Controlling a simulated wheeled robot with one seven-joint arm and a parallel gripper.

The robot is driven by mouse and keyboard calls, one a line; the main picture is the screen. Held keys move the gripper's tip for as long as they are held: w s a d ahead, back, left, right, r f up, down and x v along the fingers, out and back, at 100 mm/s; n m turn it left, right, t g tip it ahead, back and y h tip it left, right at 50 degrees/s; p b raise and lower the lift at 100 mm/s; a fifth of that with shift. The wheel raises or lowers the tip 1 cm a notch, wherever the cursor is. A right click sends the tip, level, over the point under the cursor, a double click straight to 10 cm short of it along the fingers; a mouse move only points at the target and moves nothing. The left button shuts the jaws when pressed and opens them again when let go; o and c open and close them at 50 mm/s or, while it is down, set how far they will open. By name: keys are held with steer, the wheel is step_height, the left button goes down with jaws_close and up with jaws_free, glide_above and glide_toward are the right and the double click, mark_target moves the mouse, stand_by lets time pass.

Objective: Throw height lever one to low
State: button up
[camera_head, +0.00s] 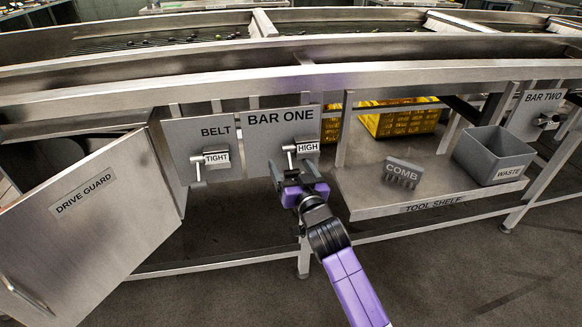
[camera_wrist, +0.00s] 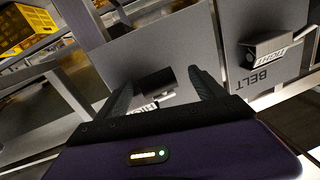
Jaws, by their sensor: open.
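The height lever of bar one (camera_head: 290,155) sits on the grey panel marked BAR ONE (camera_head: 280,119), beside a tag reading HIGH (camera_head: 307,147). My gripper (camera_head: 291,176) is open just below and in front of this lever. In the wrist view the two dark fingers of my gripper (camera_wrist: 160,78) stand apart. The dark lever block (camera_wrist: 155,84) shows between them, with its white tag (camera_wrist: 145,108) partly hidden by the gripper body. I cannot tell whether a finger touches the lever.
Left of it is the BELT lever (camera_head: 197,172) with a TIGHT tag. The drive guard door (camera_head: 100,235) hangs open at the left. The tool shelf (camera_head: 365,200) at right carries a comb (camera_head: 403,172) and a waste bin (camera_head: 492,155). BAR TWO (camera_head: 541,98) is far right.

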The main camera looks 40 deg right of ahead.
jaws_close()
steer(key=shift+r+p, duration=0.15)
steer(key=shift+p, duration=0.3)
